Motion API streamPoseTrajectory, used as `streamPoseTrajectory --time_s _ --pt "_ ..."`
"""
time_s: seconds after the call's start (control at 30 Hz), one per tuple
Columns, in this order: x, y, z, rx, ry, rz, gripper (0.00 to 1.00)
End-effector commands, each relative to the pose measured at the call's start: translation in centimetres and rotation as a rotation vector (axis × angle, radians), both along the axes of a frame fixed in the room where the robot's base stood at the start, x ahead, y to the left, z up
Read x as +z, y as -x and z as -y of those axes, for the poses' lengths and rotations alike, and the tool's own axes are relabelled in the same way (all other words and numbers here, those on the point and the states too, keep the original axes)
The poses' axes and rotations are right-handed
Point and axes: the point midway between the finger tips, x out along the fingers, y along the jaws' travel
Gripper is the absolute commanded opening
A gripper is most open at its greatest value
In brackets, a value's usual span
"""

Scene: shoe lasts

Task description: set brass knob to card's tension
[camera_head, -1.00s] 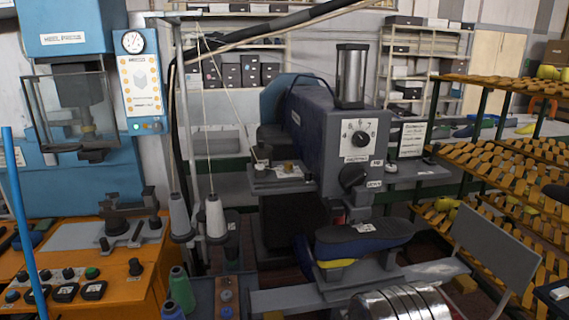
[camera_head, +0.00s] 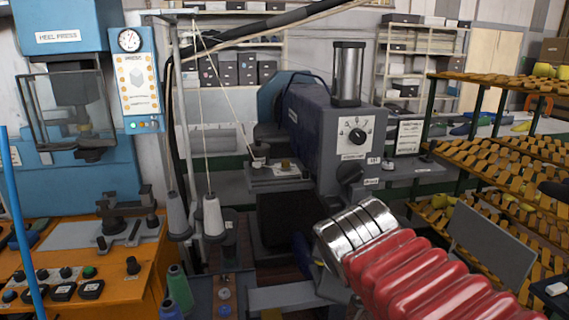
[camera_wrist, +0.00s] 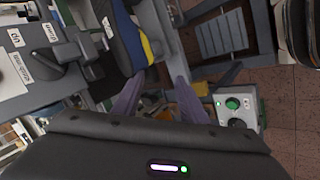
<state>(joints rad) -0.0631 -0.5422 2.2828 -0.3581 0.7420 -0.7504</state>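A small brass knob (camera_head: 286,164) stands on the flat metal plate at the left side of the blue-grey stitching machine (camera_head: 318,130). A white card (camera_head: 409,138) with dark print, too small to read, stands on the shelf right of the machine. A white dial with a black pointer knob (camera_head: 356,136) is on the machine's front. In the wrist view my gripper (camera_wrist: 159,96) has its two purple-grey fingers spread with nothing clearly between them. It is hidden in the head view, behind my arm. The brass knob cannot be made out in the wrist view.
Thread cones (camera_head: 213,216) stand left of the machine. The orange control bench (camera_head: 120,262) is at left, and sloped racks of lasts (camera_head: 500,165) are at right. The wrist view shows a blue-and-yellow shoe (camera_wrist: 128,38) and a green-button box (camera_wrist: 236,108).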

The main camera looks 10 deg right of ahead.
Motion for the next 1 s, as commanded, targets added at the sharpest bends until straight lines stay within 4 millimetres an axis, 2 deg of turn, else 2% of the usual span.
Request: streamPoseTrajectory --time_s 0.1,0.37,0.7,0.83,1.0 --pt "1.9 -2.8 0.0 0.168 0.184 0.003 0.39" --pt "6.0 -8.7 -0.7 0.519 0.610 -0.001 0.39" --pt "11.0 -16.2 -3.5 0.936 1.205 -0.042 0.39" --pt "12.4 -18.4 -4.8 1.054 1.401 -0.066 0.39" --pt "13.3 -19.8 -5.7 1.131 1.538 -0.085 0.39"
